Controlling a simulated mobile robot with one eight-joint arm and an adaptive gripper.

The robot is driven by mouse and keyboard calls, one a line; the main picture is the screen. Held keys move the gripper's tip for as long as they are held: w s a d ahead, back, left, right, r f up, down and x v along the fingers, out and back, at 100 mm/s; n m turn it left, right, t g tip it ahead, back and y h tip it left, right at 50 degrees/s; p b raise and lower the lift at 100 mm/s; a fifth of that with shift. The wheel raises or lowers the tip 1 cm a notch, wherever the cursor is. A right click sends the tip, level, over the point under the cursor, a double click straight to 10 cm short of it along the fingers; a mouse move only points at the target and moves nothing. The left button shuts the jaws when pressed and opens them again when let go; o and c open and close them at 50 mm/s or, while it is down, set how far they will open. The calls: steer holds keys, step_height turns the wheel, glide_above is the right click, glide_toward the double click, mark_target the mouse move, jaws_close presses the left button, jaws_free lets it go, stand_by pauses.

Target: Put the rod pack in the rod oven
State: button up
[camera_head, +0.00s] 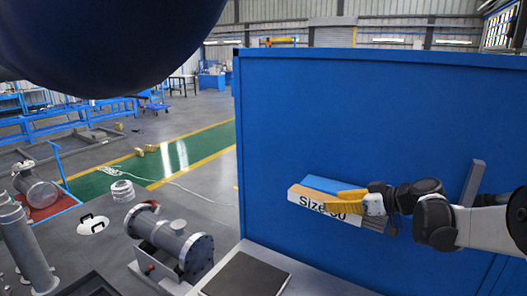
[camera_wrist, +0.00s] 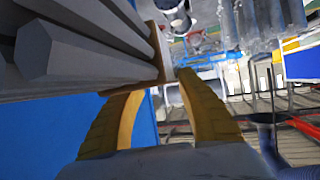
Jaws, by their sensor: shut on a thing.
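In the wrist view, grey six-sided rods (camera_wrist: 85,52) fill the upper left, and the yellow fingers (camera_wrist: 170,78) reach up to the pack's end. I cannot tell which thing is the rod oven; no opening shows.
The blue panel (camera_head: 330,110) stands close behind the pack, with a grey upright bar (camera_head: 472,183) at right. A grey flanged cylinder (camera_head: 170,240) lies at lower left, beside a white-edged dark plate (camera_head: 245,276). Green floor (camera_head: 150,160) beyond is mostly clear.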

steer(key=s+a+f+m+t+h+b, duration=0.1)
steer(key=s+f+b, duration=0.2)
steer(key=f+b, duration=0.3)
steer(key=s+a+f+m+h+b, duration=0.2)
steer(key=s+f+b, duration=0.2)
steer(key=f+b, duration=0.3)
steer(key=s+a+f+m+t+h+b, duration=0.1)
steer(key=s+f+b, duration=0.3)
steer(key=f, duration=1.1)
steer(key=a+m+b, duration=0.1)
steer(key=b, duration=0.2)
steer(key=shift+a+t+h, duration=0.15)
steer(key=shift+t+h, duration=0.15)
steer(key=shift+h, duration=0.1)
